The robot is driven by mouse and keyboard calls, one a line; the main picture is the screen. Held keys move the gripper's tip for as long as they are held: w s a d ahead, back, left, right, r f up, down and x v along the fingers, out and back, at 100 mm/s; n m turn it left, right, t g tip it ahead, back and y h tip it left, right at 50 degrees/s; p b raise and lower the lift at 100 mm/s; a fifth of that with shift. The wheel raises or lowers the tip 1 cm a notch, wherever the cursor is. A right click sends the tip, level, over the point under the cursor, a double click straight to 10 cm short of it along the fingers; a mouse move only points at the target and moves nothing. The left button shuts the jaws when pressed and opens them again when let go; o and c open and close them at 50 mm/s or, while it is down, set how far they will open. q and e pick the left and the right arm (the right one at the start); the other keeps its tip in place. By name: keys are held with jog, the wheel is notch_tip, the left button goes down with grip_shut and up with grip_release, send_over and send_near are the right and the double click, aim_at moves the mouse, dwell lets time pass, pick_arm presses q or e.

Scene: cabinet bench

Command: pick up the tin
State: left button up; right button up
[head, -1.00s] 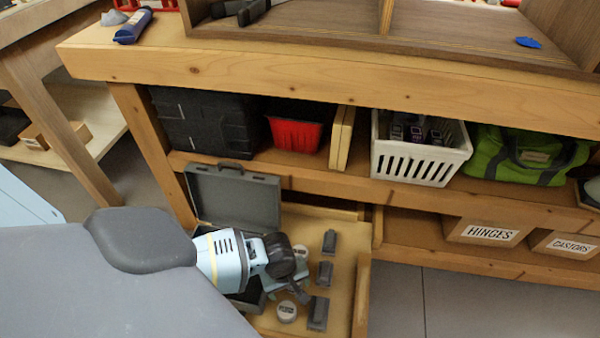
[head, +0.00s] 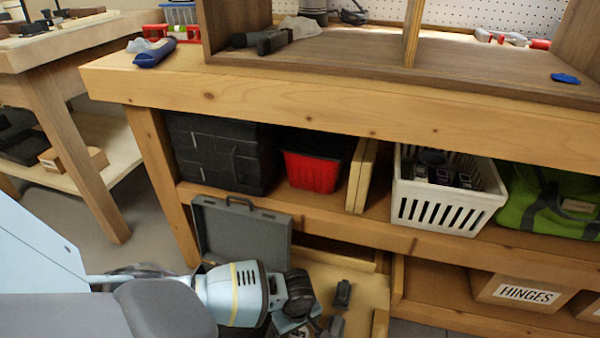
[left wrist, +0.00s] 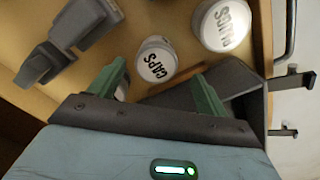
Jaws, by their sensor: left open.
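In the left wrist view a round white-lidded tin marked CAPS (left wrist: 155,62) stands in the open drawer (head: 356,277), just beyond the space between my fingers. A second white-lidded tin, marked PLUGS (left wrist: 224,25), stands to its upper right. A sliver of another pale object shows behind the left green finger; I cannot tell what it is. My left gripper (left wrist: 160,78) is open, with nothing visibly held between its green fingers. In the head view my left arm reaches down into the drawer, and the tins are not visible there. My right gripper is not in view.
Dark grey blocks (left wrist: 85,22) lie in the drawer left of the tins. A grey open case (head: 240,235) stands at the drawer's left. Above are a black box (head: 220,152), red bin (head: 312,170) and white basket (head: 440,208). A HINGES box (head: 515,292) sits at right.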

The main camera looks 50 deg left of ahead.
aim_at(299, 333)
pick_arm(q)
jog(key=shift+f+b, duration=0.4)
jog(key=shift+f, duration=0.1)
jog(key=f+b, duration=0.1)
jog(key=f, duration=0.1)
jog(key=f+b, duration=0.2)
jog(key=shift+w, duration=0.2)
jog(key=shift+f, duration=0.1)
jog(key=shift+c, duration=0.4)
jog(key=c, duration=1)
jog(key=shift+c, duration=0.2)
